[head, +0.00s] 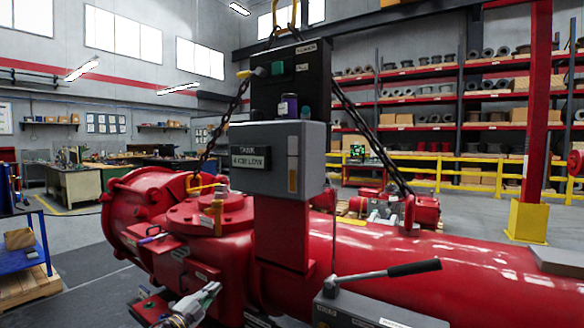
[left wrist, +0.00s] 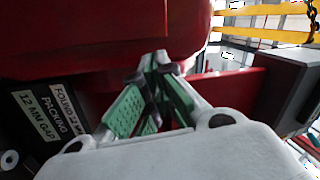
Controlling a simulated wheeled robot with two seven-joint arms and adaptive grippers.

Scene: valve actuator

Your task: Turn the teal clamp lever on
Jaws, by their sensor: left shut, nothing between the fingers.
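My left gripper (head: 211,289) is low in the head view, beside the front of the red valve actuator (head: 420,262). In the left wrist view its green-padded fingers (left wrist: 157,62) come together at the tips, shut and empty, just below a red surface. I cannot make out a teal clamp lever for certain. A small green spot (head: 148,304) shows on a red plate left of the gripper. My right gripper is not in view.
A black-handled lever (head: 414,268) rises from a grey box at the front right. A grey box (head: 285,160) stands on the actuator, with chains above. In the left wrist view a black labelled plate (left wrist: 45,118) is at left and a grey box (left wrist: 278,88) at right.

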